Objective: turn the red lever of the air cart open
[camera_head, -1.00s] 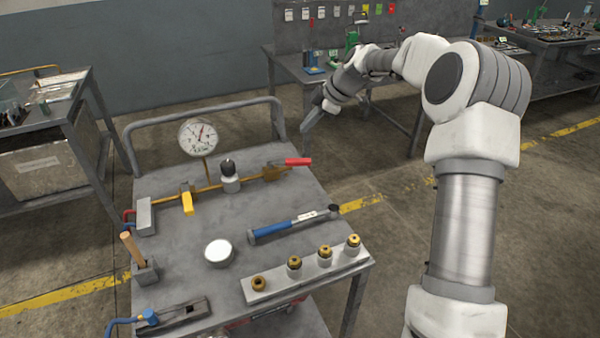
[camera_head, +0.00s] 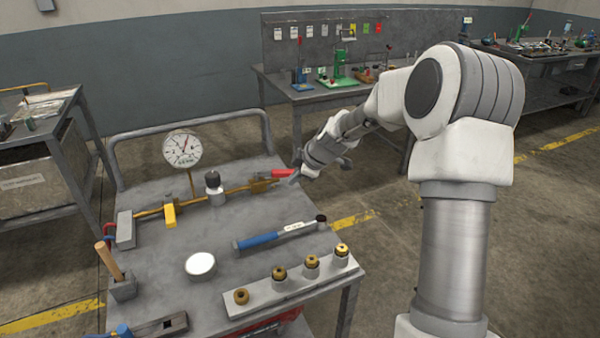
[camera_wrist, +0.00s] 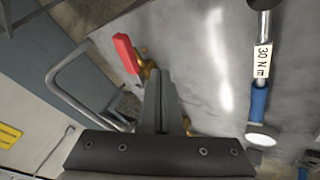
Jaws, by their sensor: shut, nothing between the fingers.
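The air cart (camera_head: 185,245) is a grey table with a brass pipe along its back half. The red lever (camera_head: 280,173) sits at the pipe's right end, near the cart's right edge, and points to the right. In the wrist view the red lever (camera_wrist: 126,53) lies just left of my fingers, with brass fittings partly hidden behind them. My gripper (camera_head: 296,177) is shut and empty, at the lever's free end in the head view. Its closed fingers also show in the wrist view (camera_wrist: 158,88). I cannot tell whether they touch the lever.
A yellow handle (camera_head: 169,214), a pressure gauge (camera_head: 182,148) and a black-topped knob (camera_head: 214,183) are on the pipe. A blue torque wrench (camera_head: 262,239), a white round disc (camera_head: 200,264) and a block of brass fittings (camera_head: 285,287) lie in front. A workbench (camera_head: 320,92) stands behind.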

